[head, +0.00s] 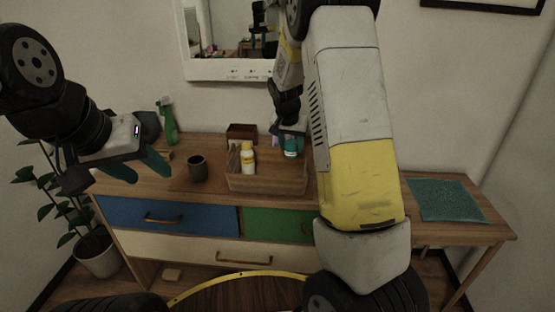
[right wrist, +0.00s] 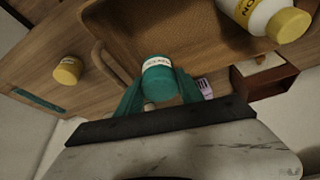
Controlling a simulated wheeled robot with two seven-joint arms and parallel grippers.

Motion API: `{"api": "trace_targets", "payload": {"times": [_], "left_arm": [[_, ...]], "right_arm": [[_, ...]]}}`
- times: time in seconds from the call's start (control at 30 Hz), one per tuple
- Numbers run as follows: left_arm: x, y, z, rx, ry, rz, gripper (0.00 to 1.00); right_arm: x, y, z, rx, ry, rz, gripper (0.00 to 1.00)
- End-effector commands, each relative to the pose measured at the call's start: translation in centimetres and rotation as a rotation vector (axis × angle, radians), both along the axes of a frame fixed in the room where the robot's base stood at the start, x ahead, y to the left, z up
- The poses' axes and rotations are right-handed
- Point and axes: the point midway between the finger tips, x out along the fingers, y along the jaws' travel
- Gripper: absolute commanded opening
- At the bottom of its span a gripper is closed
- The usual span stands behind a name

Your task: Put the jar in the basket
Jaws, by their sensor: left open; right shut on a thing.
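A teal jar (head: 291,148) with a pale label is held by my right gripper at the back right of the basket. In the right wrist view, the jar (right wrist: 159,66) sits between the teal fingers of my right gripper (right wrist: 160,88), shut on it. The brown basket (head: 266,184) stands on the dresser top and holds a white bottle (head: 247,160) with a yellow cap. I cannot tell whether the jar is over the basket or just behind its rim. My left gripper (head: 139,168) is open and empty, left of the basket.
A dark cup (head: 197,168), a green spray bottle (head: 168,122) and a small brown box (head: 241,133) stand around the basket. A yellow-lidded jar (right wrist: 68,70) and a purple item (right wrist: 206,88) show in the right wrist view. A teal mat (head: 447,200) lies at right.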

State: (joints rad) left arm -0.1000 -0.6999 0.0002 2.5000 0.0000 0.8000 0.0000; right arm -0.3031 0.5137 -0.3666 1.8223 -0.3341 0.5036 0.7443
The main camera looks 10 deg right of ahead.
Motion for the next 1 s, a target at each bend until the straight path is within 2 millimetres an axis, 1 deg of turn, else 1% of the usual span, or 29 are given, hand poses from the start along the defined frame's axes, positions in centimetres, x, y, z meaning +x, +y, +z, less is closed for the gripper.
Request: {"api": "trace_targets", "payload": {"times": [0.03,0.1,0.2,0.33,0.5,0.6,1.0], "left_arm": [[0.0,0.0,0.0,0.0,0.0,0.0,0.49],[0.0,0.0,0.0,0.0,0.0,0.0,0.49],[0.0,0.0,0.0,0.0,0.0,0.0,0.49],[0.0,0.0,0.0,0.0,0.0,0.0,0.49],[0.0,0.0,0.0,0.0,0.0,0.0,0.49],[0.0,0.0,0.0,0.0,0.0,0.0,0.49],[0.0,0.0,0.0,0.0,0.0,0.0,0.49]], "right_arm": [[0.0,0.0,-1.3,-0.002,0.003,0.0,0.0],[0.0,0.0,-2.6,-0.001,0.003,0.0,0.0],[0.0,0.0,-3.8,-0.001,0.001,0.001,0.0],[0.0,0.0,-4.7,-0.001,-0.001,0.001,0.0],[0.0,0.0,-7.4,-0.001,0.001,0.001,0.0],[0.0,0.0,-8.5,0.0,0.0,0.0,0.0],[0.0,0.0,-9.0,0.0,-0.001,0.0,0.0]]}}
